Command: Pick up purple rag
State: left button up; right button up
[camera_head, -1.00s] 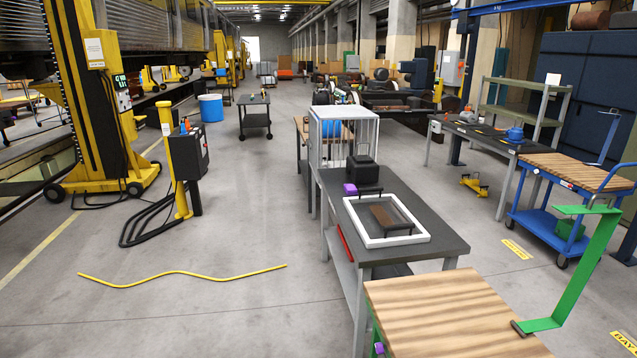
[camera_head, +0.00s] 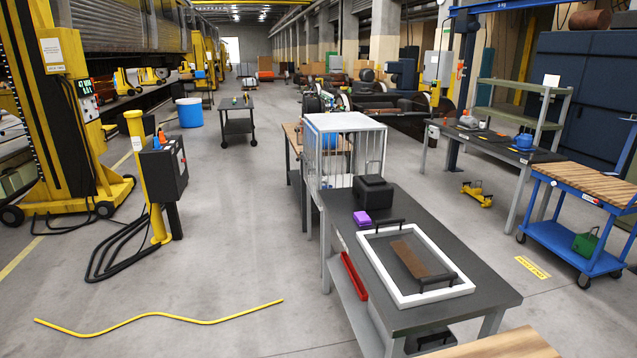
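The purple rag (camera_head: 362,218) is a small, folded-looking purple piece lying on the dark top of the near workbench (camera_head: 490,300). It lies in front of a black box (camera_head: 373,192) and just beyond the far left part of a white rectangular frame (camera_head: 402,299). Neither of my grippers shows in the head view, so their state cannot be seen.
The white frame holds a brown piece and black handles. A red tray (camera_head: 354,276) sits on the bench's lower shelf. A white wire cage (camera_head: 345,150) stands behind. A wooden top (camera_head: 500,345) is at the bottom edge. A yellow cable (camera_head: 160,315) crosses open floor at left.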

aim_at(361, 218)
jog(key=i+j, duration=0.2)
jog(key=i, duration=0.2)
jog(key=i+j+z, duration=0.15)
jog(key=i, duration=0.3)
jog(key=i+j, duration=0.35)
